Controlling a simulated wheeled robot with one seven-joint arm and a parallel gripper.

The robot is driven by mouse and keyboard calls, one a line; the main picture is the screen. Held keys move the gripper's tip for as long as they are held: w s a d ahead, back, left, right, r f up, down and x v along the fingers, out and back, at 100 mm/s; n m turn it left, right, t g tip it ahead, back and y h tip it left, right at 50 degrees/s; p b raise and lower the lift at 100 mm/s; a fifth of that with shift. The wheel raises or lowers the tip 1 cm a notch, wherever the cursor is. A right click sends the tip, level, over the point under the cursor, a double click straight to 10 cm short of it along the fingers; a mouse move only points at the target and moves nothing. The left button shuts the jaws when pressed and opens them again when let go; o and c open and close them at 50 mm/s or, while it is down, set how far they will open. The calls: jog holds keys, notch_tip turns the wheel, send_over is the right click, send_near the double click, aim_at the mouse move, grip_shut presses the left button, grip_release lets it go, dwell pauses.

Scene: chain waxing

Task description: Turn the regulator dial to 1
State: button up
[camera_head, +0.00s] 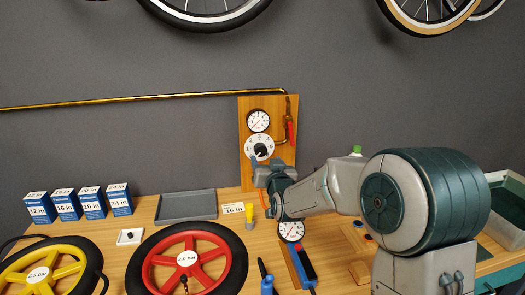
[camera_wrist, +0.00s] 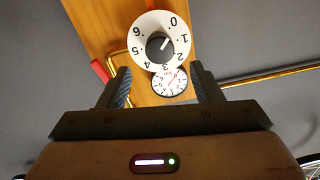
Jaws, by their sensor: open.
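The regulator dial (camera_head: 260,143) is a white disc with numbers and a black knob, mounted on a wooden wall board (camera_head: 285,105). In the wrist view the dial (camera_wrist: 150,22) appears upside down. The white mark on its black knob (camera_wrist: 158,47) points between 0 and 1; exactly where is hard to tell. My gripper (camera_head: 264,163) is just below and in front of the dial in the head view. Its open fingers (camera_wrist: 160,85) are apart and empty, with the knob ahead between their lines, not touched.
A round gauge (camera_head: 258,121) sits above the dial on the board. The bench below holds a grey tray (camera_head: 187,206), blue boxes (camera_head: 91,206), a red wheel (camera_head: 207,247) and a yellow wheel (camera_head: 68,272).

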aim_at(261, 151)
jog(key=p+x, duration=0.1)
jog(key=x, duration=0.5)
jog(key=shift+w+a+p, duration=0.15)
jog(key=shift+w+p, duration=0.15)
jog(key=c, duration=1)
